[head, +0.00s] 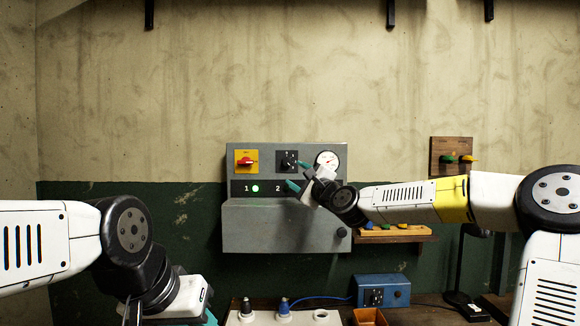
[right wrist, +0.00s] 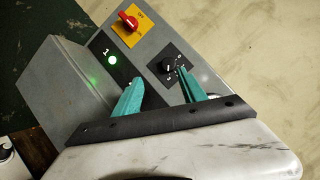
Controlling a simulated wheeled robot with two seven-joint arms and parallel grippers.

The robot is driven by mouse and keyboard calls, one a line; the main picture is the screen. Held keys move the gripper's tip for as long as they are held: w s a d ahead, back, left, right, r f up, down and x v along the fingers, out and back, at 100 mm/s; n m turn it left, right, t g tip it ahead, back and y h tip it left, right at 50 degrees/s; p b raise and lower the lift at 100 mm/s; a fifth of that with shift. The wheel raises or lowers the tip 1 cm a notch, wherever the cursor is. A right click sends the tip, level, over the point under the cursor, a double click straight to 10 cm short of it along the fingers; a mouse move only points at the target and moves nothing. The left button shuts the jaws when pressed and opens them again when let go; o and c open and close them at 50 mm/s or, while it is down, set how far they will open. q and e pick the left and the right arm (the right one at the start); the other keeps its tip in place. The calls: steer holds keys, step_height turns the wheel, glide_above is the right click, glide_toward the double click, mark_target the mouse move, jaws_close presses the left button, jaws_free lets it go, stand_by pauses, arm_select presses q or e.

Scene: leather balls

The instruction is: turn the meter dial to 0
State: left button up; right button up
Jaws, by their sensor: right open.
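A grey control box (head: 240,225) hangs on the wall. Its black dial knob (head: 288,157), on a dark square plate with white marks, also shows in the right wrist view (right wrist: 168,64). A round white meter (head: 327,159) with a needle is to its right; its reading is too small to tell. My right gripper (head: 294,173) is open and empty in front of the box. In the right wrist view its teal fingers (right wrist: 159,75) are apart, with the knob beyond and between their tips. My left gripper (head: 209,318) is mostly cut off at the bottom.
A red switch on a yellow plate (head: 246,161) and a green lamp (head: 255,188) are left of the knob. A small wall shelf (head: 400,238) is under my right forearm. A blue box (head: 382,290) and a white socket strip (head: 300,318) are on the bench below.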

mark_target(288, 163)
steer(key=shift+m+t, duration=0.3)
steer(key=shift+m, duration=0.2)
steer(key=x, duration=0.5)
steer(key=d+r+x, duration=0.1)
steer(key=x, duration=0.1)
steer(key=shift+w+r, duration=0.1)
steer(key=shift+w, duration=0.4)
steer(key=shift+c, duration=0.4)
jaws_close()
